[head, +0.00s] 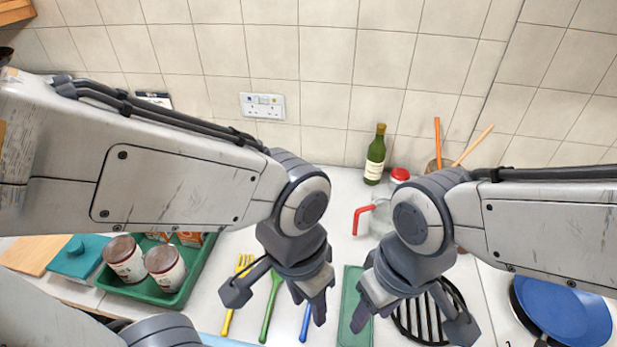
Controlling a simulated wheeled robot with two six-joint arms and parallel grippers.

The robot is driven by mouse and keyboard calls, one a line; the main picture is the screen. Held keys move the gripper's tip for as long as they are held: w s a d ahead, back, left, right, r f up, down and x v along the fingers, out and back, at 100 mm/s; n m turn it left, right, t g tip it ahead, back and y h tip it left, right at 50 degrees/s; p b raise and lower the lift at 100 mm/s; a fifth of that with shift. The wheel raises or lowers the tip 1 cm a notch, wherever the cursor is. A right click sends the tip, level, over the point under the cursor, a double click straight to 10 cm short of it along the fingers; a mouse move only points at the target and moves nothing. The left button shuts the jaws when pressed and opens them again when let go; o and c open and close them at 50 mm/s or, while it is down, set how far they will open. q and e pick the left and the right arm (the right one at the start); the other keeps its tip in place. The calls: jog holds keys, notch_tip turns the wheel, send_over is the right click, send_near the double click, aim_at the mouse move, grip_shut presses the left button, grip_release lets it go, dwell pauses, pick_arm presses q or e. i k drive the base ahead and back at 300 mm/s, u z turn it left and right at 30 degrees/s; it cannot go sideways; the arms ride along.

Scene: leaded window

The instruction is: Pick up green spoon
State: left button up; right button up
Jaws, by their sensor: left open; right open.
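The green spoon (268,318) lies on the white worktop between a yellow fork (228,318) and a blue utensil (305,326). Only a narrow green length of it shows; its upper part is hidden behind my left gripper. My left gripper (275,298) is open, pointing down over the spoon, with a finger to each side of it in the picture. I cannot tell how high above it the fingers are. My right gripper (411,320) is open and empty, over a black rack (420,322) and beside a green mat (352,285).
A green tray (196,270) with two cans (165,268) stands left of the cutlery. A wine bottle (375,155), a jug with a red handle (362,215) and a tiled wall are behind.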

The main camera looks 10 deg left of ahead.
aim_at(275, 279)
jog(key=k, duration=0.5)
jog(key=u, duration=2.15)
jog(key=k, duration=0.65)
jog(key=z, duration=0.5)
jog(key=i, duration=0.5)
